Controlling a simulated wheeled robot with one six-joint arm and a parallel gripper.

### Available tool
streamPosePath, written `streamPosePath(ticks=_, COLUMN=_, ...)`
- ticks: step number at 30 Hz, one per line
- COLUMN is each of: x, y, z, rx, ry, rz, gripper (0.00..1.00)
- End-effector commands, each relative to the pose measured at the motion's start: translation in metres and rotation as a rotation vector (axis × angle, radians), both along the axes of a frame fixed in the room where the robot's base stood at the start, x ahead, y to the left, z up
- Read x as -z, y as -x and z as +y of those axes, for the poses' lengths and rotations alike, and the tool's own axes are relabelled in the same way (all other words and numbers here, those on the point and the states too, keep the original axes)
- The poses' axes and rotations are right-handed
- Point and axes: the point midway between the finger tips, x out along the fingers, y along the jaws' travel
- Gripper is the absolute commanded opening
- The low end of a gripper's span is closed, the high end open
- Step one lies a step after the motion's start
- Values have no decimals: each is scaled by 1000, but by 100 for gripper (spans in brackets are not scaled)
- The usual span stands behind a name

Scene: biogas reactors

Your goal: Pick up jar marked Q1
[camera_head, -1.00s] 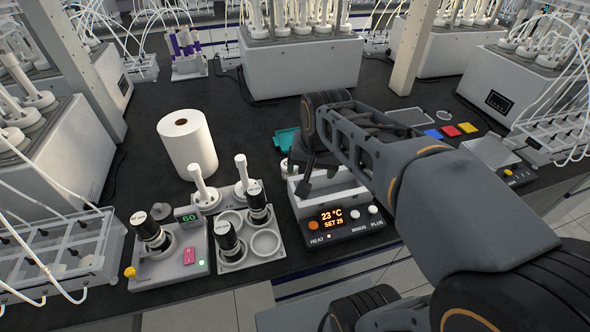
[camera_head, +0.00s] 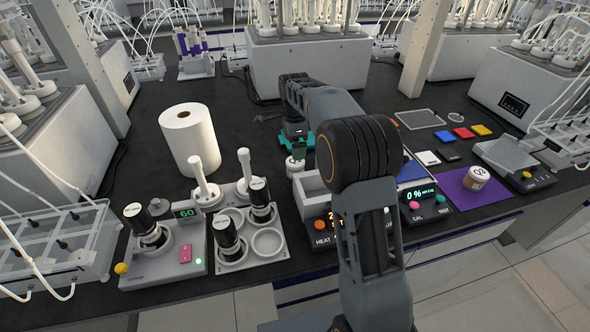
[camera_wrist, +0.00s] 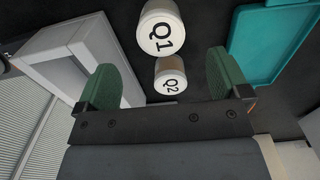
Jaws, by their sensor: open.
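In the wrist view, the jar marked Q1 (camera_wrist: 160,30) shows its white lid beyond my fingertips, cut by the top edge. A smaller-looking white-lidded jar marked Q2 (camera_wrist: 170,78) shows between the fingers. My gripper (camera_wrist: 160,62) is open, with green pads on either side, and nothing is held. In the head view, my gripper (camera_head: 298,150) points down at the back of the heater unit, and a white jar (camera_head: 295,166) shows just below it. Its mark is not readable there. My arm hides part of this area.
A teal tray (camera_wrist: 268,45) lies right of the jars, and a grey-white box (camera_wrist: 70,55) stands left. In the head view, a paper roll (camera_head: 188,140) and a rack with black-capped vials (camera_head: 245,235) stand left. Another jar (camera_head: 477,178) sits on a purple mat (camera_head: 462,200) at right.

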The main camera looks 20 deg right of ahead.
Motion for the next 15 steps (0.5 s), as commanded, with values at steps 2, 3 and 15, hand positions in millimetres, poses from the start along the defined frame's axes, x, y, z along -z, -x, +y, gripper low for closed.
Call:
streamPosePath(ticks=2, x=16, y=1, z=0, rx=-1, ry=0, rz=4, gripper=94)
streamPosePath(ticks=3, x=23, y=0, z=0, rx=-1, ry=0, rz=3, gripper=94)
streamPosePath(ticks=15, x=57, y=0, z=0, rx=-3, ry=0, rz=0, gripper=94)
